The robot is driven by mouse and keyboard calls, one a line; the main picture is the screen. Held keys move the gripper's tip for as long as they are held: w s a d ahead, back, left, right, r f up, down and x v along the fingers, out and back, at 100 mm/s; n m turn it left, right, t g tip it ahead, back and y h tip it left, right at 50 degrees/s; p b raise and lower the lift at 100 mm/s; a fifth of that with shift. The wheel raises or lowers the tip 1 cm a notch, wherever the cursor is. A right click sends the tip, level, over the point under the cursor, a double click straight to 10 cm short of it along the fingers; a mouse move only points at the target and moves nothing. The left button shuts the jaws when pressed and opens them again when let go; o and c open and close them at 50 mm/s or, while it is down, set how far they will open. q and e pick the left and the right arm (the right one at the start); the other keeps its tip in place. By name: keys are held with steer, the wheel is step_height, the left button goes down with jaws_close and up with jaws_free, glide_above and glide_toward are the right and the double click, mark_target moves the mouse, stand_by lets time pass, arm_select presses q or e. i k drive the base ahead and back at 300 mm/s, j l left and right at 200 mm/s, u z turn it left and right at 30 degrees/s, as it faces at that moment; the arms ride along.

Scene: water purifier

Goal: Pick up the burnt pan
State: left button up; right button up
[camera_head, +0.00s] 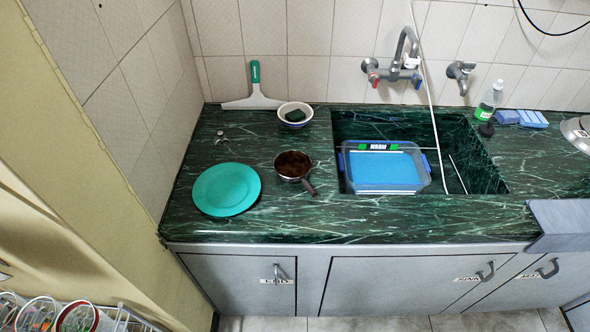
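The burnt pan (293,164) is a small round metal pan with a brown, scorched-looking inside. It sits upright on the green marble counter (255,228), between the teal plate and the sink. Its short dark handle points toward the front right and ends near the counter's front part. Neither of my grippers shows in the head view, and nothing touches the pan from above.
A teal plate (226,190) lies to the left of the pan. A white bowl (295,109) holding a dark green sponge is behind it. A blue-lined clear tub (386,188) sits in the sink (468,155) to the right. A faucet (404,57) rises behind the sink.

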mark_target(290, 167)
steer(key=k+u, duration=0.2)
steer(key=u, duration=0.15)
steer(key=k+u, duration=0.25)
steer(key=u, duration=0.15)
steer(key=k+j+u, duration=0.15)
steer(key=u, duration=0.2)
steer(key=k, duration=0.05)
